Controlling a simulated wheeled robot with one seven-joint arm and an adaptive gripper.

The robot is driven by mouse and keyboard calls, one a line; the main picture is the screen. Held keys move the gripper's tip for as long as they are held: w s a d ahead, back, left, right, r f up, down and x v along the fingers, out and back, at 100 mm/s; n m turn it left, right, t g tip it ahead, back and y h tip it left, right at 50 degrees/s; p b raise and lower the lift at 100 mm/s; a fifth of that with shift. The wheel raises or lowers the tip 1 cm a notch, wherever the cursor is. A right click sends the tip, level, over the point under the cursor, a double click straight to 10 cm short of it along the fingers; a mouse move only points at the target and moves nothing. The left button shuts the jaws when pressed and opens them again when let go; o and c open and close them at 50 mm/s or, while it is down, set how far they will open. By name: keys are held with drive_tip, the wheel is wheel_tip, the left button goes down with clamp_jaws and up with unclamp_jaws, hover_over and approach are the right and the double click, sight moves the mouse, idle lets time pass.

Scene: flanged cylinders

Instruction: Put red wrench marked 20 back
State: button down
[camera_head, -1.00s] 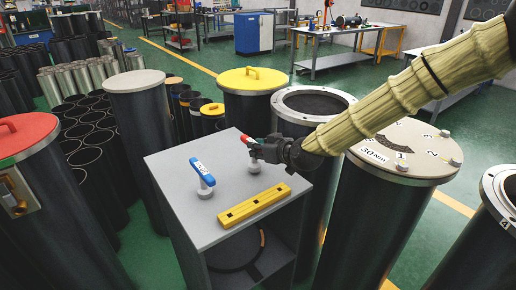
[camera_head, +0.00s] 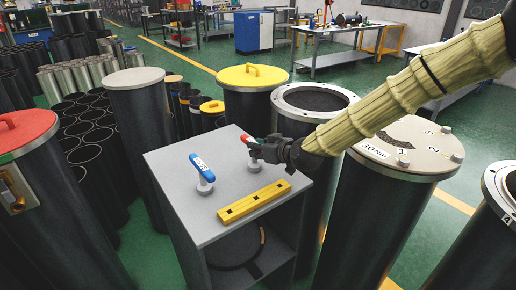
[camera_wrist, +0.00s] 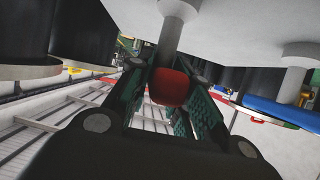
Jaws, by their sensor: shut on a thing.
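The red wrench (camera_head: 247,139) shows as a small red end at the tip of my gripper (camera_head: 260,150), above a light round holder on the grey cabinet top (camera_head: 225,212). My gripper is shut on it; the fingers hide most of it, and no number is readable. In the wrist view, the red end (camera_wrist: 170,87) lies between the two fingers (camera_wrist: 170,105), in line with a pale post (camera_wrist: 172,35). I cannot tell whether the wrench is seated on the holder or just above it.
A blue wrench (camera_head: 202,166) stands on its own holder to the left. A yellow bar with holes (camera_head: 253,201) lies in front.

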drive_tip(key=c, duration=1.2)
unclamp_jaws()
drive_tip(key=shift+f, duration=0.1)
drive_tip(key=v, duration=1.2)
